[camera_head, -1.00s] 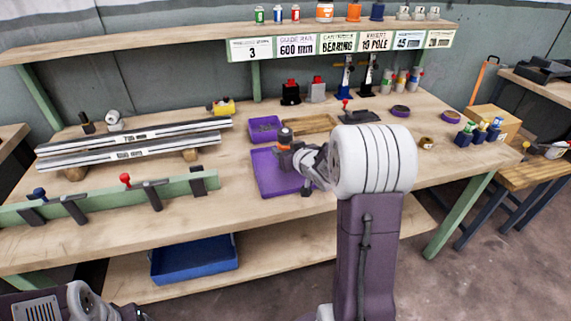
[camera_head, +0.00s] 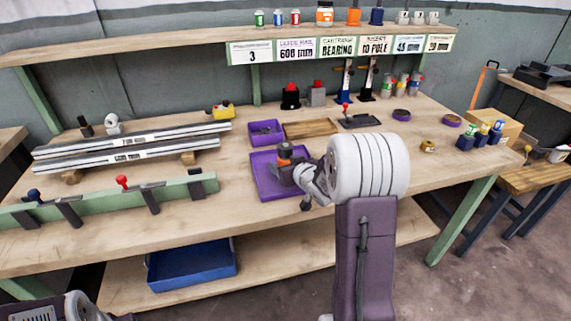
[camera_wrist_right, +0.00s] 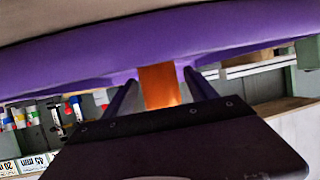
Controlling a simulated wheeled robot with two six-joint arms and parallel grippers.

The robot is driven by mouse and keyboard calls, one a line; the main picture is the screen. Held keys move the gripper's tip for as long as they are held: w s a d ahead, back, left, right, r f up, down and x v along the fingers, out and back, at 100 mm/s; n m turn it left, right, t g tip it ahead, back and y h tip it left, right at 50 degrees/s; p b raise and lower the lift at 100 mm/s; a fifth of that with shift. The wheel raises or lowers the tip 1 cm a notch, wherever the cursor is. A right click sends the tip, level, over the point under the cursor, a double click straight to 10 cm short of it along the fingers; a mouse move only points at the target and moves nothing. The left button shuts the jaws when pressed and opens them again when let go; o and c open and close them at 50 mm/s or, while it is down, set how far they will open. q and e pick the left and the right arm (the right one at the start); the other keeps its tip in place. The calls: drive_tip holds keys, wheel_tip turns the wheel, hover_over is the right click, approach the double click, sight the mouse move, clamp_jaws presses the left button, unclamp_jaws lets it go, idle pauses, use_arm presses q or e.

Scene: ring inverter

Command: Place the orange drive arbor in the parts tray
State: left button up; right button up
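The orange drive arbor (camera_head: 285,151), orange with a dark top, is at my right gripper (camera_head: 297,176), over the purple parts tray (camera_head: 268,188). In the right wrist view the arbor's orange part (camera_wrist_right: 158,85) stands between the two fingers of the right gripper (camera_wrist_right: 160,78), which appear closed around it. The purple band (camera_wrist_right: 60,62) across that view looks like the tray. The arbor's lower end is hidden, so I cannot tell whether it touches the tray floor. Only part of my left arm shows at the lower left; its gripper is out of view.
A small purple bin (camera_head: 265,132) and a wooden tray (camera_head: 312,128) sit behind the parts tray. Metal rails (camera_head: 130,148) and a green beam (camera_head: 110,203) lie to the left. A blue bin (camera_head: 192,268) is on the lower shelf.

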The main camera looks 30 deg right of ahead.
drive_tip(key=shift+r, duration=0.2)
drive_tip(key=shift+s+r, duration=0.15)
drive_tip(key=shift+s, duration=0.1)
drive_tip(key=p+v, duration=0.2)
drive_tip(key=v, duration=0.6)
drive_tip(key=shift+s+d+r+p, duration=0.1)
drive_tip(key=shift+r+p, duration=0.05)
drive_tip(key=shift+p, duration=0.15)
drive_tip(key=shift+f+b+v, duration=0.2)
drive_tip(key=shift+b+v, duration=0.3)
drive_tip(key=shift+v, duration=0.55)
drive_tip(key=shift+s+r, duration=0.2)
drive_tip(key=shift+s, duration=0.35)
